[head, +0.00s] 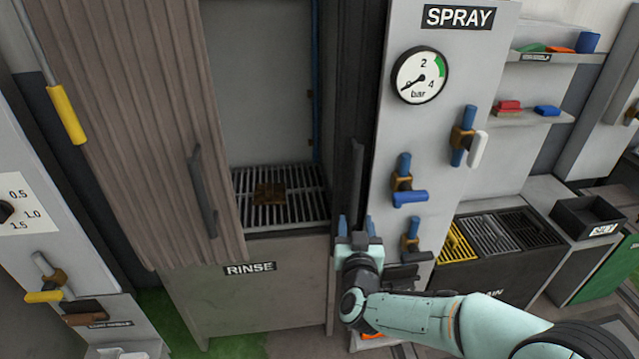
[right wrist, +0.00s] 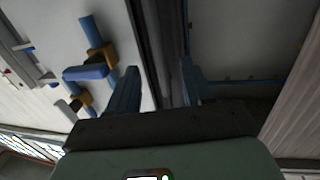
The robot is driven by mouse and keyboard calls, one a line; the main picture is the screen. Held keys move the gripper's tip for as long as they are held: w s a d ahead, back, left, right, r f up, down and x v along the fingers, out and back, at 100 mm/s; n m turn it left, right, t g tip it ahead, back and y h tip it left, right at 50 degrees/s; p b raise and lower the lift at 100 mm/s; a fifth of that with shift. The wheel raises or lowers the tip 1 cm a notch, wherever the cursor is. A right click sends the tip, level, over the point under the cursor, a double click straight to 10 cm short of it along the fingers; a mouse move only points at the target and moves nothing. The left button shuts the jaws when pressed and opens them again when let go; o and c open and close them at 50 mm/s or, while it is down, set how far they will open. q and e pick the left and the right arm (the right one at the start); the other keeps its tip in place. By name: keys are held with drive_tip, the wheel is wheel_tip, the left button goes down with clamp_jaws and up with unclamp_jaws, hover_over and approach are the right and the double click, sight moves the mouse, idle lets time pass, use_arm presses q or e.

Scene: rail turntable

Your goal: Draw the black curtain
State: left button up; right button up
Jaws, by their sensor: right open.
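The black curtain (head: 352,70) hangs bunched in a narrow dark strip at the right side of the rinse booth opening. An upright dark handle (head: 356,165) shows on its lower part. My right gripper (head: 357,226) is open, just below that handle in the head view. In the right wrist view the dark curtain (right wrist: 160,40) runs between and beyond the two blue fingers (right wrist: 160,92). I cannot tell whether the fingers touch it. My left gripper is not in view.
A grey-brown curtain (head: 130,110) with its own handle (head: 202,190) covers the booth's left side. A brown part (head: 270,193) lies on the booth grate (head: 305,205). The spray panel (head: 430,140) with blue valve handles (head: 409,197) stands close right of my right gripper.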

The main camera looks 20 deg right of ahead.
sight(355, 188)
drive_tip(key=p+x, duration=0.1)
drive_tip(key=x, duration=0.3)
drive_tip(key=r+p+x, duration=0.1)
drive_tip(key=x, duration=0.4)
drive_tip(key=r+x, duration=0.1)
drive_tip(key=x, duration=0.3)
drive_tip(key=shift+w+d+p, duration=0.1)
drive_tip(key=shift+d+p, duration=0.25)
drive_tip(key=shift+p, duration=0.05)
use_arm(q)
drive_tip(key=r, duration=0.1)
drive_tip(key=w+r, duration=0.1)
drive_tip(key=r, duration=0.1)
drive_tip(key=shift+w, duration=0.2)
use_arm(e)
clamp_jaws()
